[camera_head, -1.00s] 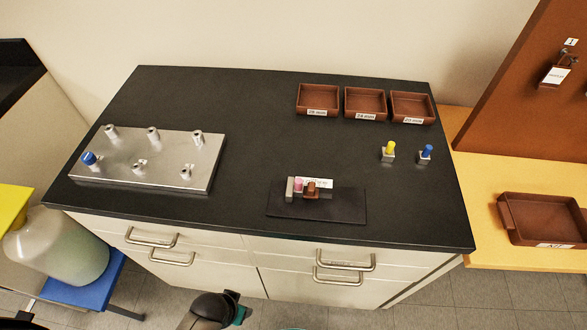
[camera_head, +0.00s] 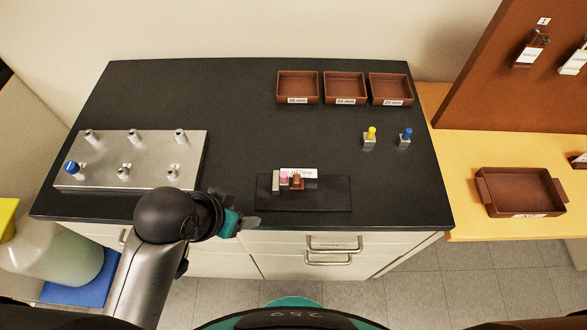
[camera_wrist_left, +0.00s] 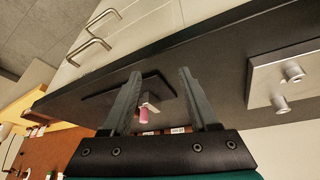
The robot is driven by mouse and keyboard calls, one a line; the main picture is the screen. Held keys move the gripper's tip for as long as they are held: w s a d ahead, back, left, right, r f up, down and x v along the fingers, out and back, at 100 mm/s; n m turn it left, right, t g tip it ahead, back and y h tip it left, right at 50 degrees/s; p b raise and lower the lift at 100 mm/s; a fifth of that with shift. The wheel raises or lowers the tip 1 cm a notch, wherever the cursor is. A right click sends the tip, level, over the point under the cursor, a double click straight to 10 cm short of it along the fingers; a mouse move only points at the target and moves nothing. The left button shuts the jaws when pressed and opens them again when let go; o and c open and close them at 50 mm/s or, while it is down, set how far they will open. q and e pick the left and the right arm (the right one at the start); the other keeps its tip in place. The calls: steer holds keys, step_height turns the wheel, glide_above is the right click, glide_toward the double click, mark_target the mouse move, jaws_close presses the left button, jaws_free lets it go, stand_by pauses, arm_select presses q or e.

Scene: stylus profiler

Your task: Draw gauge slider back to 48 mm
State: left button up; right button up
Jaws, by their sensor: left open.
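The gauge sits on a dark base plate (camera_head: 330,195) near the front of the black bench. It has a grey upright end block (camera_head: 276,180), a brown slider (camera_head: 297,182) and a pale scale label (camera_head: 308,173) behind. A pink cylinder (camera_head: 284,177) stands between the block and the slider. My left gripper (camera_head: 252,222) is open and empty, left of and in front of the base plate. In the left wrist view, the pink cylinder (camera_wrist_left: 144,115) and end block (camera_wrist_left: 150,98) show between the spread fingers (camera_wrist_left: 160,72), farther off. The slider is hard to make out there. My right gripper is not in view.
A metal plate with several posts (camera_head: 150,180) lies at the bench's left, one post blue-capped. Three brown trays (camera_head: 344,88) stand at the back right. A yellow-topped (camera_head: 370,136) and a blue-topped piece (camera_head: 405,136) stand right of the gauge. The bench middle is clear.

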arm_select(q)
steer(key=w+d+r+m+h, duration=0.1)
steer(key=d, duration=0.1)
steer(key=w+d+r+m, duration=0.1)
steer(key=w+d, duration=0.1)
steer(key=w+d+r+m+h, duration=0.1)
steer(key=d+r+m, duration=0.1)
steer(key=shift+w+d+r+h, duration=0.1)
steer(key=shift+w+h, duration=0.15)
steer(key=shift+h, duration=0.05)
steer(key=w+d+r+m+g+h, duration=0.1)
steer(key=w+d+r+m, duration=0.1)
steer(key=d+r+m, duration=0.15)
steer(key=m+g+y, duration=0.1)
steer(key=m+g, duration=0.2)
steer(key=m, duration=0.3)
glide_toward(297, 179)
steer(key=shift+y, duration=0.3)
steer(key=b+x, duration=0.2)
steer(key=x, duration=0.6)
steer(key=shift+w+d+f, duration=0.1)
steer(key=shift+d+f, duration=0.15)
jaws_close()
stand_by(0.5)
